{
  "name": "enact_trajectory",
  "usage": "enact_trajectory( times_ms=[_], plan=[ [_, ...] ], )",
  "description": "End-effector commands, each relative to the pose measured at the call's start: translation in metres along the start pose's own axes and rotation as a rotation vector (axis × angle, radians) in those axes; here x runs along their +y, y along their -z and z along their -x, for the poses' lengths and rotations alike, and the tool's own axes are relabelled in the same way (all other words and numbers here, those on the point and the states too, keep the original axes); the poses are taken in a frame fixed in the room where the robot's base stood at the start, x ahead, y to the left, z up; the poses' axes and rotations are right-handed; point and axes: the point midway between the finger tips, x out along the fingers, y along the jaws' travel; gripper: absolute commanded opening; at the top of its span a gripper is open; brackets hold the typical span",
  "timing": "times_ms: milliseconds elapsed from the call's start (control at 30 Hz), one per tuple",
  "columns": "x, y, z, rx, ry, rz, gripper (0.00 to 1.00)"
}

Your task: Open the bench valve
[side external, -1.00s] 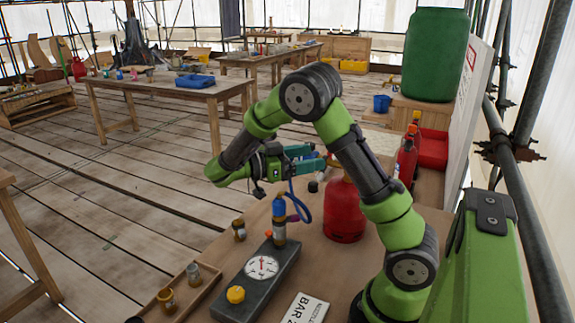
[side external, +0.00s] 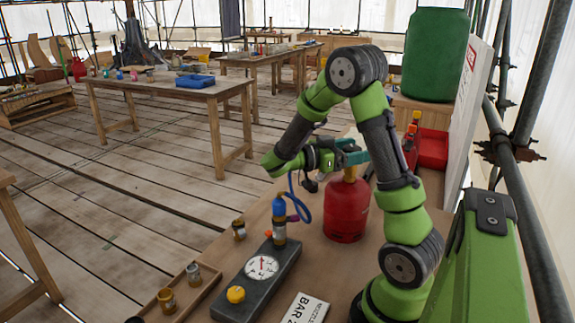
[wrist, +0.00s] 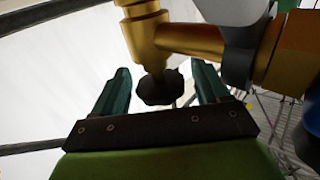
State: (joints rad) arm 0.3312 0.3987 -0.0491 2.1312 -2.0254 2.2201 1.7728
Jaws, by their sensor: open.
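The red gas cylinder (side external: 346,208) stands upright on the bench. Its top is hidden behind my gripper (side external: 356,155) in the side view. In the wrist view, a brass valve (wrist: 195,40) has a dark faceted knob (wrist: 160,88) on its end. My gripper's two green fingers lie to either side of the knob, open, with a visible gap on each side. I cannot tell how deep the knob sits between them. A gauge block (side external: 262,270) with a white dial stands in front, and a blue bottle-like canister (side external: 279,215) stands on its back end.
A blue hose (side external: 300,198) curves up beside the cylinder. Small jars (side external: 193,273) sit in a wooden tray at the bench's left edge. A white sign (side external: 305,308) lies in front. A red bin (side external: 433,148) and a green barrel (side external: 435,55) stand behind.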

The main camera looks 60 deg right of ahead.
Motion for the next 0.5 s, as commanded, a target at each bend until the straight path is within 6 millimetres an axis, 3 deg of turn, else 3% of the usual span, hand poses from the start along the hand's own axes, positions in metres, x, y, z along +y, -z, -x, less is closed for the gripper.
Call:
enact_trajectory(
  times_ms=[67, 400, 500],
  plan=[
    [0.0, 0.0, 0.0001, 0.0, 0.0, 0.0, 0.7],
    [0.0, -0.0003, 0.0004, 0.0, 0.0, 0.001, 0.19],
    [0.0001, -0.0005, 0.0005, 0.0, 0.003, 0.001, 0.19]
  ],
)
